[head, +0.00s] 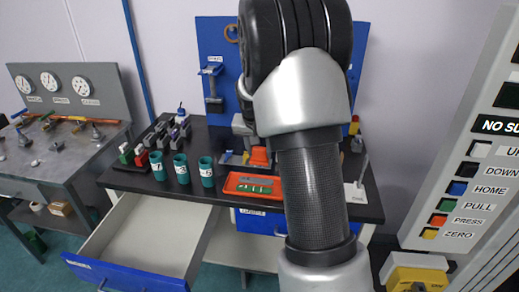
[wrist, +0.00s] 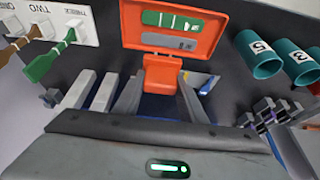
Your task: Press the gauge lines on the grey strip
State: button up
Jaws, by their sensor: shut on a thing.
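In the wrist view my gripper (wrist: 160,98) is shut on an orange block-shaped tool (wrist: 162,72), held between its two grey fingers. The tool sits just beside the near edge of an orange-red tray (wrist: 128,32); whether it touches the tray I cannot tell. The grey strip (wrist: 168,42) lies in the tray, on the side closer to the tool. Green strips (wrist: 172,20) with pale marks lie beyond it. In the head view the tray (head: 229,187) is on the black bench, and the orange tool (head: 260,157) shows behind it.
Several numbered teal cups (head: 181,168) stand left of the tray. An open, empty drawer (head: 148,236) juts out below. A white labelled block (wrist: 72,22) with green and brown handled tools is near the tray. A button panel (head: 470,190) stands at the right.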

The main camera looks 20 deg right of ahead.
aim_at(259, 160)
jog(key=shift+f, duration=0.1)
jog(key=shift+f+b, duration=2.2)
jog(key=shift+f, duration=0.7)
jog(key=shift+s+f+b, duration=0.1)
jog(key=shift+f+b, duration=0.4)
jog(key=shift+f, duration=0.15)
jog(key=shift+r+p, duration=2.35)
jog(key=shift+r, duration=1.3)
